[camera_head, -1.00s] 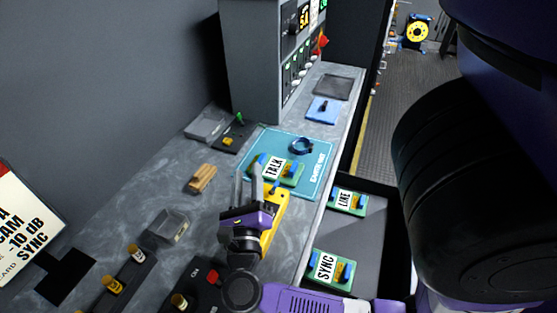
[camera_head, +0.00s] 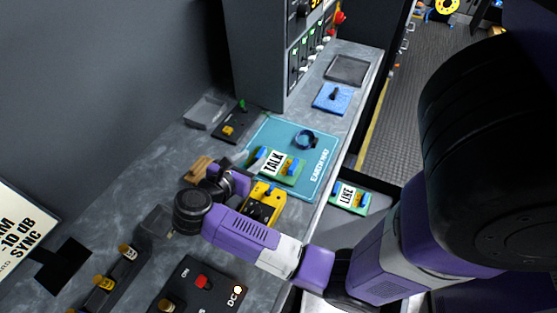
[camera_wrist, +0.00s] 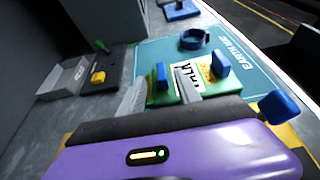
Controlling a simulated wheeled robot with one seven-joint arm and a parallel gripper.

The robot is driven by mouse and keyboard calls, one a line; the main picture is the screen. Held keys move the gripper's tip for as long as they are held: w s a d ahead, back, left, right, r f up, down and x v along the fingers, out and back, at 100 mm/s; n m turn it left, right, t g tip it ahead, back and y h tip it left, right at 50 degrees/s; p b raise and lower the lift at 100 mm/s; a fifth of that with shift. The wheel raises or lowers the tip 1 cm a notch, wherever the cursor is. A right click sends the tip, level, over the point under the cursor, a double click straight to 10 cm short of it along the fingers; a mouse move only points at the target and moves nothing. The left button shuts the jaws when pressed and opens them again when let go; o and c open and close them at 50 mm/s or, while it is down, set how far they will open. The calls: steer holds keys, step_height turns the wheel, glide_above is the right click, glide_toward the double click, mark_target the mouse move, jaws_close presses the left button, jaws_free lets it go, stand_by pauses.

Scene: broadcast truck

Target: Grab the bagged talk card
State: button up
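The talk card (camera_head: 276,164) is a green board with a white TALK label and blue end pieces. It lies on the teal mat (camera_head: 322,158); whether a bag covers it is unclear. In the wrist view the card (camera_wrist: 163,97) is just ahead of my gripper (camera_wrist: 160,97). The two grey fingers are apart, one near the card's left end and one overlapping its label. I cannot tell whether they touch it. In the head view my wrist hides most of the fingers.
A yellow device (camera_head: 264,204) lies just in front of the card. A blue ring strap (camera_head: 306,140) lies behind it on the mat. The LIKE-labelled card (camera_head: 349,196) is in the bin at right.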

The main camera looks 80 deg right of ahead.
mark_target(260, 153)
steer(key=p+x, duration=0.2)
steer(key=x, duration=0.3)
steer(key=shift+s+d, duration=0.25)
steer(key=shift+d, duration=0.05)
jaws_close()
